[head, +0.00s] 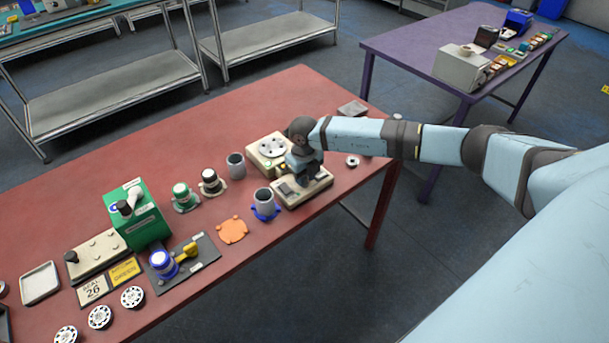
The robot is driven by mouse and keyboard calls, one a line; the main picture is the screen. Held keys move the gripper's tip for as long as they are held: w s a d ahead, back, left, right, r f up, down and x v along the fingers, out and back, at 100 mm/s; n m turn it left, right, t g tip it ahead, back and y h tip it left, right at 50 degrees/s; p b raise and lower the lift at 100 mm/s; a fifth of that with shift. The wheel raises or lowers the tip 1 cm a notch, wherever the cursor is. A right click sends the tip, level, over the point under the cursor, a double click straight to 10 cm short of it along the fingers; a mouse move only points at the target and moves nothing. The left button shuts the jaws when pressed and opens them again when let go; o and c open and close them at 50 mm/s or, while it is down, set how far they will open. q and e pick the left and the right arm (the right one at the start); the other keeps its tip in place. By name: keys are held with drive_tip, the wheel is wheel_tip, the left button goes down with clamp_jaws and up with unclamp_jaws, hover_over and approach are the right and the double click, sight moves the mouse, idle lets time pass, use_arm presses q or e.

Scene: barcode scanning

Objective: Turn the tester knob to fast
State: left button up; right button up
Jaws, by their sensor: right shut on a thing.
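The tester appears to be the low beige device (286,201) near the right end of the red table, with dark panels on its top. My right gripper (306,180) points down onto the top of this device and is shut at its knob. The gripper covers the knob, so its shape, its setting and any "fast" mark cannot be read. My left gripper is not in view.
A beige unit with a round metal plate (272,147) stands just behind the tester. A grey cup in a blue holder (264,203) is close on its left. A small ring part (352,161) and a grey tray (352,109) lie to the right. The red table's (300,95) back is clear.

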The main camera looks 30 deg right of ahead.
idle(0.3)
drive_tip(key=o, duration=0.9)
wheel_tip(320, 180, up, 14)
drive_tip(key=shift+f+b, duration=0.1)
drive_tip(key=shift+b, duration=0.45)
